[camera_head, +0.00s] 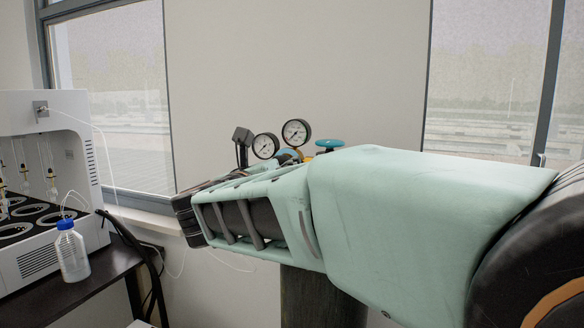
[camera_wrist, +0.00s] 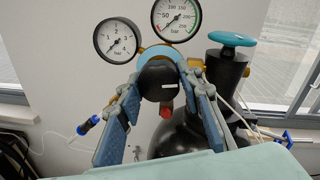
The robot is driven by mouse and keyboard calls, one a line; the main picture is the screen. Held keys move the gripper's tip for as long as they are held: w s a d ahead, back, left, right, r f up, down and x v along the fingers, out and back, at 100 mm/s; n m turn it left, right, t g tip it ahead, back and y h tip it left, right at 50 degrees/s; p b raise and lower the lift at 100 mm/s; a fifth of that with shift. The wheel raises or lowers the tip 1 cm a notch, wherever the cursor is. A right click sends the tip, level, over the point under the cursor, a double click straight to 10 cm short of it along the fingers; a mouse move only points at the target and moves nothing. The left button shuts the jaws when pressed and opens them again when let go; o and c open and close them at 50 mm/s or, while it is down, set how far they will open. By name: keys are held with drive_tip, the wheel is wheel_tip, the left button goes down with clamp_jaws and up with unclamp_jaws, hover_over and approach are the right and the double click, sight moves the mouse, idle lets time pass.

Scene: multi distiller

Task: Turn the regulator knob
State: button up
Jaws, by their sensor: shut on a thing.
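The regulator knob (camera_wrist: 158,82) is round and black with a short white mark on its face. It sits on the front of the regulator, below two pressure gauges. My gripper (camera_wrist: 160,86) is shut on it, with one blue-grey padded finger at the left of the knob and the other at the right. A small red part (camera_wrist: 166,109) shows just below the knob. The left gauge (camera_head: 265,146) and right gauge (camera_head: 296,132) stand above the arm there.
A dark gas cylinder (camera_wrist: 195,135) with a teal valve wheel (camera_wrist: 232,39) stands behind and right of the regulator. A screwdriver-like tool (camera_wrist: 88,125) shows at left. In the head view, a white distiller (camera_head: 50,260) and blue-capped bottle (camera_head: 72,255) stand at the left.

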drive_tip(key=n, duration=0.1)
drive_tip(key=n+p, duration=0.1)
drive_tip(key=n, duration=0.1)
drive_tip(key=shift+r+n, duration=0.2)
drive_tip(key=shift+n, duration=0.1)
drive_tip(key=n+p, duration=0.2)
drive_tip(key=n, duration=0.1)
drive_tip(key=shift+r+h, duration=0.1)
drive_tip(key=shift+h, duration=0.2)
drive_tip(key=n+p, duration=0.3)
drive_tip(key=n, duration=0.1)
drive_tip(key=shift+n+g, duration=0.3)
drive_tip(key=shift+g, duration=0.1)
drive_tip(key=shift+n+h+p, duration=0.4)
drive_tip(key=shift+n+p, duration=0.5)
drive_tip(key=shift+n, duration=0.5)
drive_tip(key=o, duration=1.2)
drive_tip(key=shift+c, duration=0.2)
